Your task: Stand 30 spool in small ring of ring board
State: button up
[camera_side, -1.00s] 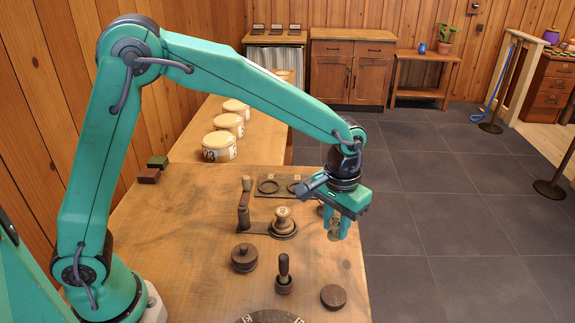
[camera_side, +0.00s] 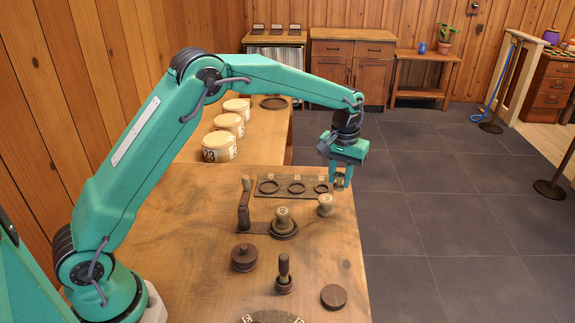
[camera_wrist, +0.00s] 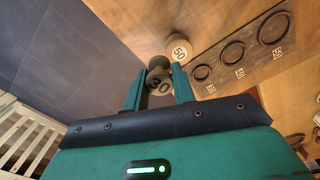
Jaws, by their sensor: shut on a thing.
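In the side view the spool (camera_side: 339,186) shows between the fingers, just right of the ring board (camera_side: 258,194). The board lies flat with three dark rings in a row. The small ring (camera_side: 321,188) is at its right end, closest to my gripper, and looks empty. In the wrist view the small ring (camera_wrist: 202,73) lies right of the held spool.
The 50 spool (camera_side: 326,205) stands on the table just in front of the board's right end. Another spool (camera_side: 283,214) stands on a dark round base. A dark lidded pot (camera_side: 244,257), handled tool (camera_side: 284,273) and puck (camera_side: 333,296) are nearer. The table edge is close right.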

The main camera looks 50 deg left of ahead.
jog(key=w+a+f+n, duration=0.1)
jog(key=w+a, duration=0.4)
jog(key=a, duration=0.5)
jog(key=shift+w+a+f+n, duration=0.25)
jog(key=shift+w+n, duration=0.05)
jog(key=shift+n, duration=0.4)
jog(key=shift+f, duration=0.15)
jog(key=shift+f, duration=3.1)
jog(key=shift+f, duration=0.8)
dwell(0.5)
dwell(0.3)
jog(key=o, duration=1)
jog(key=shift+r, duration=0.2)
